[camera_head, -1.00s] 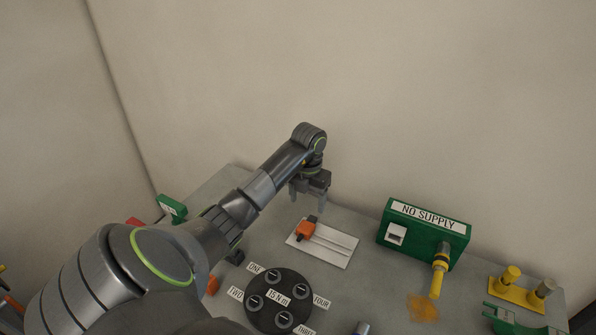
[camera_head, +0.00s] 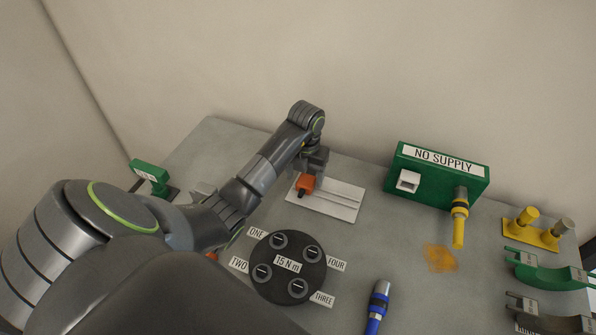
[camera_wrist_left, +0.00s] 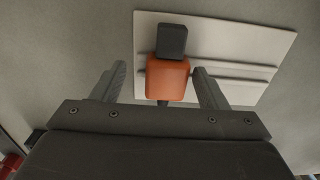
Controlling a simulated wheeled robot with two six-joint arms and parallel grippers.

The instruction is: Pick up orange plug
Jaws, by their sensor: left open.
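The orange plug (camera_head: 306,184) lies on a pale ridged plate (camera_head: 338,200) on the grey table. It also shows in the left wrist view (camera_wrist_left: 167,80), with a dark block at one end and a dark stub at the other. My left gripper (camera_wrist_left: 163,82) is open, with one finger on each side of the plug's orange body. The right finger looks very close to the plug; I cannot tell whether it touches. In the head view the gripper (camera_head: 309,172) is low over the plug and partly hides it. My right gripper is not in view.
A green box labelled NO SUPPLY (camera_head: 437,174) with a yellow-tipped connector (camera_head: 459,216) stands to the right. A black disc with several knobs (camera_head: 288,267) is in front. A blue tool (camera_head: 376,307), yellow posts (camera_head: 536,228) and green clamp (camera_head: 545,270) lie farther right.

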